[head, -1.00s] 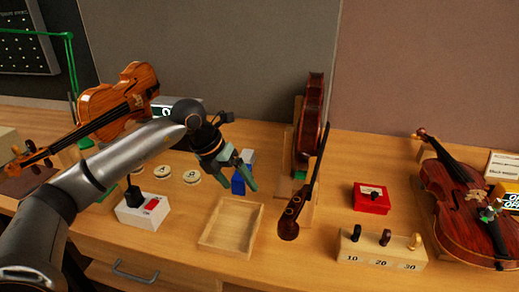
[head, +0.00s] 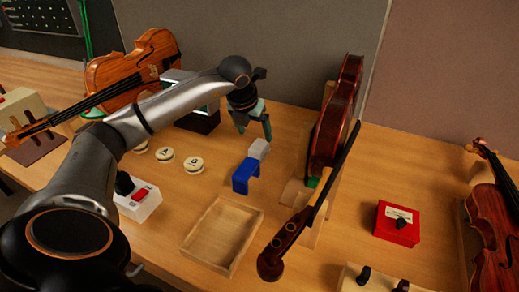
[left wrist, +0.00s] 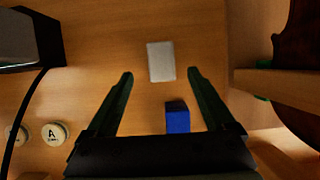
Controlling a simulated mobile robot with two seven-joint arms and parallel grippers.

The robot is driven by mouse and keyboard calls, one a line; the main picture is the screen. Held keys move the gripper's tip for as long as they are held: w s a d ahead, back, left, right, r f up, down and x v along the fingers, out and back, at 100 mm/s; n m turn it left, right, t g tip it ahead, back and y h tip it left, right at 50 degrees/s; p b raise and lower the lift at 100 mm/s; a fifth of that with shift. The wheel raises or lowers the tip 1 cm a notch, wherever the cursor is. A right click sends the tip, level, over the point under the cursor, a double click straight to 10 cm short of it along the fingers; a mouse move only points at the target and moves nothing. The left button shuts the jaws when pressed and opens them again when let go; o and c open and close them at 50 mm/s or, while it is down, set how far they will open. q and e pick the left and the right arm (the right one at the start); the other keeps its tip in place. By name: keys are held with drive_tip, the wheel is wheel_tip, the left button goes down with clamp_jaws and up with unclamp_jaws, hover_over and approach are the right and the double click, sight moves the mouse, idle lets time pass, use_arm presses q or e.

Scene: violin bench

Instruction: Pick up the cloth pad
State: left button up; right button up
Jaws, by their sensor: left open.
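A small pale grey-white pad (head: 259,149), which looks like the cloth pad, lies flat on the wooden bench just behind a blue block (head: 244,176). My left gripper (head: 254,132) is open and empty, its fingers pointing down above the bench near the pad. In the left wrist view the pad (left wrist: 161,61) shows centred between and slightly beyond the two open fingertips (left wrist: 160,73). The blue block (left wrist: 177,117) is nearer the gripper's palm, between the fingers. No contact with the pad is visible. My right gripper is not in view.
An upright violin in a wooden stand (head: 334,120) is close on the right. A dark box (head: 198,118) is on the left, with round lettered discs (head: 193,165) in front of it. An empty wooden tray (head: 222,235) lies in front; a red box (head: 397,224) is farther right.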

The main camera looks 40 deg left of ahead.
sight(259, 145)
use_arm(q)
drive_tip(key=shift+x, duration=3.15)
drive_tip(key=shift+d, duration=0.15)
drive_tip(key=shift+c, duration=0.3)
clamp_jaws()
